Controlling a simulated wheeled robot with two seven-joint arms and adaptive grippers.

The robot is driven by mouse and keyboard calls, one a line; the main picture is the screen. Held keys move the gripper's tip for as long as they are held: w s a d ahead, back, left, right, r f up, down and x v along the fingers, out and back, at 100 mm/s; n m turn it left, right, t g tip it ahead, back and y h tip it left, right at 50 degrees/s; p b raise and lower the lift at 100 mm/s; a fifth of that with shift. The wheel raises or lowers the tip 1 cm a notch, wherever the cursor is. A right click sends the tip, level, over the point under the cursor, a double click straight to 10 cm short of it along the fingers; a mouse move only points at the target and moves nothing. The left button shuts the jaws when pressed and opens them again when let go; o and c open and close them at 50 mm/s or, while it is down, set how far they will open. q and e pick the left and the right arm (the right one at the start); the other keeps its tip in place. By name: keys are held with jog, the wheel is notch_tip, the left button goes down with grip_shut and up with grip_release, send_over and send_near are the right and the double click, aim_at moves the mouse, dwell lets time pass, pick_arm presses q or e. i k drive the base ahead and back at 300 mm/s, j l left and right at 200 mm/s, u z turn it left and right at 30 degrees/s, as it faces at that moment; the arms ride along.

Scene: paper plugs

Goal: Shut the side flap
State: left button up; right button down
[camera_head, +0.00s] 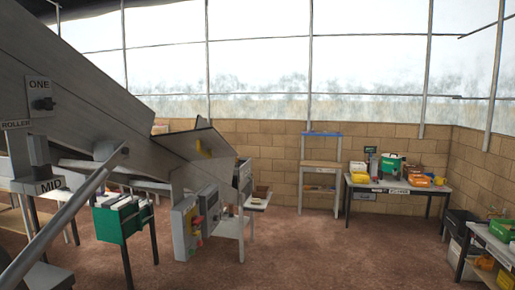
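A large grey machine (90,95) fills the left side of the view, with labels reading ONE, ROLLER and MID. At its lower right end a grey panel (178,142) slopes down, and a thin dark-edged plate with a yellow mark (204,148) stands up beside it. I cannot tell for sure which of these is the side flap, or how far it stands open. A grey box with a panel and red and yellow parts (196,225) hangs below. Neither of my grippers is in view.
A table (399,190) with orange and green items stands at the back right, beside a shelf rack (319,166). Another table (490,237) is at the right edge. The reddish floor (330,255) between is clear.

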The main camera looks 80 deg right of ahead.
aim_at(205, 143)
jog(key=z, duration=2.5)
jog(key=i+j+z, duration=0.1)
jog(key=z, duration=0.35)
jog(key=i+j+z, duration=0.1)
jog(key=z, duration=0.35)
jog(key=j+z, duration=0.15)
jog(key=z, duration=0.3)
jog(key=j+z, duration=0.2)
jog(key=z, duration=0.25)
jog(key=i+j+z, duration=0.1)
jog(key=j+z, duration=0.95)
jog(key=j, duration=0.2)
jog(key=j+u, duration=0.3)
jog(key=i+j+u, duration=0.25)
jog(key=j, duration=0.15)
jog(key=k, duration=0.1)
